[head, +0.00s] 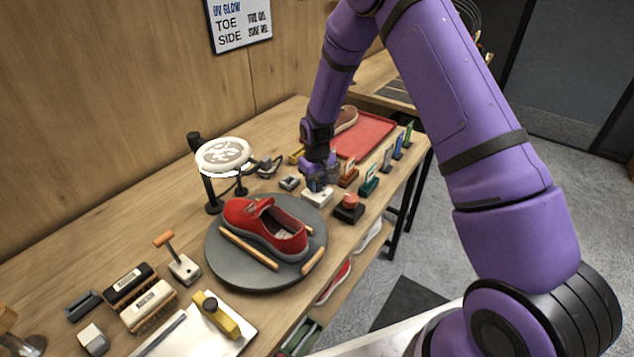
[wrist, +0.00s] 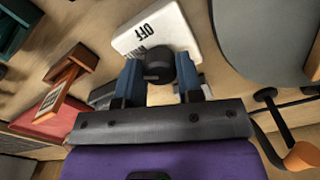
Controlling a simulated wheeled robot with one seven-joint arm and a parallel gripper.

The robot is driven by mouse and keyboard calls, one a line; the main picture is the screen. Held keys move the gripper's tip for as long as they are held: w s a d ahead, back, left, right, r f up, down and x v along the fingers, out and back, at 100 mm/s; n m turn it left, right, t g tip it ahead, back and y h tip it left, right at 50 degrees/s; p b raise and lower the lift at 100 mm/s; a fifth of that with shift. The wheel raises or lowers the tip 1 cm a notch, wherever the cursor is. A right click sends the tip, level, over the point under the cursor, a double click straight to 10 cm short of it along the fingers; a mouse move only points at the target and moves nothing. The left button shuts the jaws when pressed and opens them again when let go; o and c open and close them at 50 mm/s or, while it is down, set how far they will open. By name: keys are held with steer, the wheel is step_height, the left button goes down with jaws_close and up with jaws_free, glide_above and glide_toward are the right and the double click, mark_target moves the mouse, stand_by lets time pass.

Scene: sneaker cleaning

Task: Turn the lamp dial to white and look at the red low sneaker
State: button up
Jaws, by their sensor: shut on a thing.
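The red low sneaker (head: 280,238) sits on a round grey turntable (head: 225,270), between wooden rods. The lamp (head: 222,153) stands behind it on a black post; its round head has a bright white lower rim. The lamp dial is a white box (head: 318,198) right of the turntable, mostly under my gripper (head: 318,182). In the wrist view the box (wrist: 150,28) shows "OFF" and a second label, partly hidden. My gripper (wrist: 160,80) is shut on its black knob (wrist: 158,68), with a blue finger on each side. The knob's exact setting cannot be read.
A red button (head: 350,200) on a black base stands close to the dial. Small colored stands (head: 369,180) line the right edge. A red tray (head: 372,138) with a shoe is behind. Brushes (head: 148,303) and a lever (head: 180,262) are at front left.

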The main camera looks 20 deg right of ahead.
steer(key=o, duration=0.9)
step_height(320, 180, up, 11)
steer(key=shift+f, duration=0.1)
